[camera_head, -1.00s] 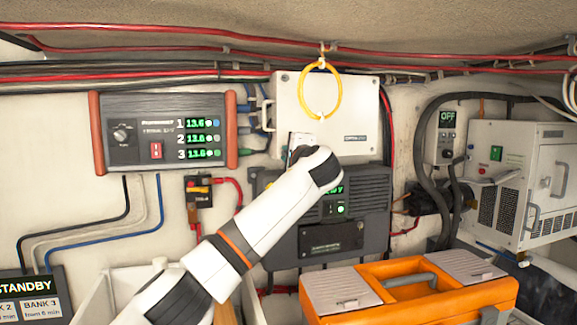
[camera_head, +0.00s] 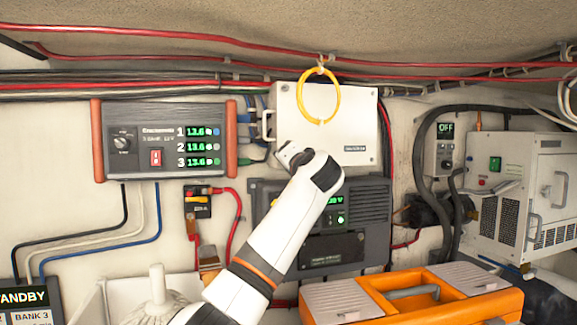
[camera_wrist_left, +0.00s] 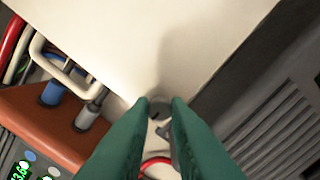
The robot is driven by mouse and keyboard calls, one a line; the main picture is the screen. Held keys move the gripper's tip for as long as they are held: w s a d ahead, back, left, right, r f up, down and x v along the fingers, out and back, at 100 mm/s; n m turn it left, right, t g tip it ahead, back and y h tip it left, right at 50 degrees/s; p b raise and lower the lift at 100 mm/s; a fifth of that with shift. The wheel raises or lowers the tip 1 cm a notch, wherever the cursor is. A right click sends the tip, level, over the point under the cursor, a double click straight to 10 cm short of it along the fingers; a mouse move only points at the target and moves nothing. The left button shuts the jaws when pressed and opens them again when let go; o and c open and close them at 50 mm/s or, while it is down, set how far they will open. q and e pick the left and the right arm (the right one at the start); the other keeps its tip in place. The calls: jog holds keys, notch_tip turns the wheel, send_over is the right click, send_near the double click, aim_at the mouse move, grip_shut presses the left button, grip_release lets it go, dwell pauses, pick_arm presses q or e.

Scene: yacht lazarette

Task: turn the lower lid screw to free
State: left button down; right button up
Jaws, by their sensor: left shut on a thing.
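The lower lid screw (camera_wrist_left: 160,110) is a small grey round head near the lower corner of the white box lid (camera_head: 335,125). In the left wrist view it sits between the teal fingertips of my left gripper (camera_wrist_left: 160,103), which is shut on it. In the head view my white left arm reaches up from below, with its wrist end at the lid's lower left corner. My arm hides the screw there, and the fingers cannot be made out. My right gripper is in neither view.
A yellow cable loop (camera_head: 301,97) hangs in front of the lid's top. The charger panel (camera_head: 140,172) is close on the left, with cables and a handle beside the lid. A dark ribbed unit (camera_head: 370,205) is below. An orange toolbox (camera_head: 400,310) stands at the front.

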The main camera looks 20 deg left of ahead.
pick_arm(q)
jog(key=shift+f+n, duration=0.15)
jog(key=shift+n, duration=0.35)
jog(key=c, duration=1.4)
grip_release()
jog(key=shift+w+a, duration=0.1)
jog(key=shift+a, duration=0.05)
jog(key=shift+o, duration=0.2)
